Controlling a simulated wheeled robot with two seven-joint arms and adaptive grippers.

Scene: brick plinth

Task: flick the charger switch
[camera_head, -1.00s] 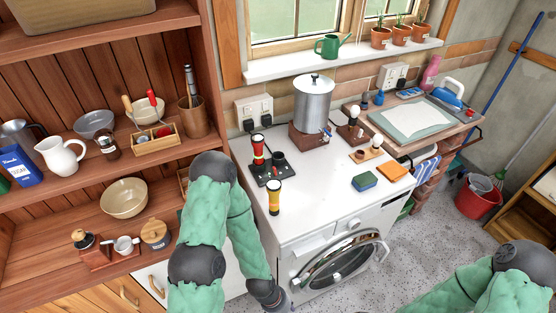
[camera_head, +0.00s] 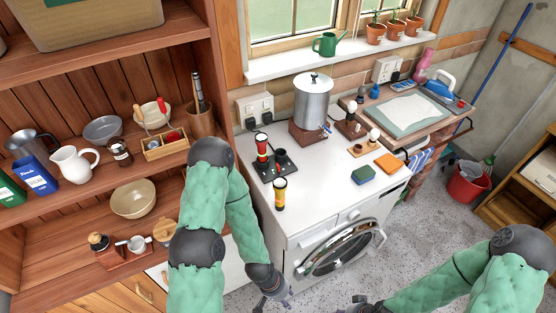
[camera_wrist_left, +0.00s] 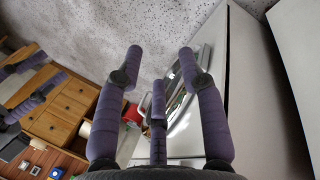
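The black charger base (camera_head: 287,168) lies on the white washing machine top. A red-and-black torch (camera_head: 262,148) stands upright in it, and a yellow-and-black torch (camera_head: 280,194) stands in front of it. I cannot make out a switch on the charger. A wall socket (camera_head: 257,108) with dark plugs is behind. My left gripper (camera_head: 277,294) hangs low in front of the machine, away from the charger. In the left wrist view its purple fingers (camera_wrist_left: 160,55) are spread and empty. My right gripper (camera_head: 352,304) is partly cut off at the bottom edge.
A metal urn (camera_head: 313,100) stands behind the charger, and a sponge (camera_head: 363,175) and orange cloth (camera_head: 389,163) lie to the right. A wooden shelf unit (camera_head: 110,160) with crockery borders the left. The machine's front top is mostly clear.

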